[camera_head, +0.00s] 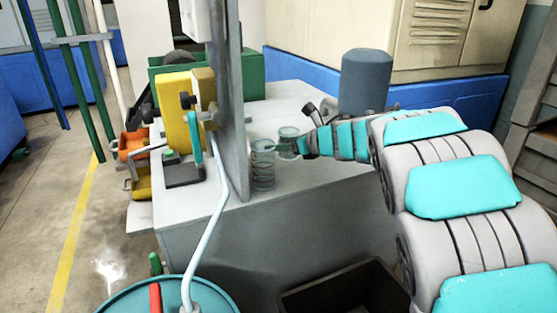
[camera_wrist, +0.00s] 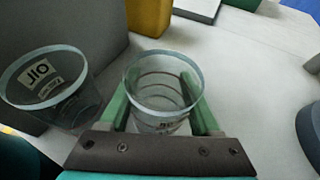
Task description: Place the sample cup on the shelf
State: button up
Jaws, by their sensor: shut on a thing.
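My gripper (camera_wrist: 166,105) has its green fingers on both sides of a clear, ringed cup (camera_wrist: 162,82), which I take as the sample cup. In the head view my gripper (camera_head: 287,149) reaches in from the right, and the held cup (camera_head: 288,132) shows partly behind it. The cup looks upright; I cannot tell whether its base touches the grey top. A second clear cup, marked OIL (camera_wrist: 40,85), stands to the left in the wrist view. It appears to be the nearer cup (camera_head: 262,165) in the head view. I cannot single out a shelf.
The grey worktop (camera_head: 330,178) has free room behind and right of the cups. A tall grey panel (camera_head: 232,100) stands close left of the OIL cup. A blue-grey cylinder (camera_head: 366,80) stands at the back right.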

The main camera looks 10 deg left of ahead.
aim_at(281, 167)
jog(key=shift+f, duration=2.15)
jog(key=shift+f+b, duration=0.15)
jog(key=shift+b, duration=0.2)
jog(key=o, duration=1.3)
jog(key=shift+o, duration=0.2)
jog(key=v, duration=1.2)
jog(key=shift+b, duration=0.35)
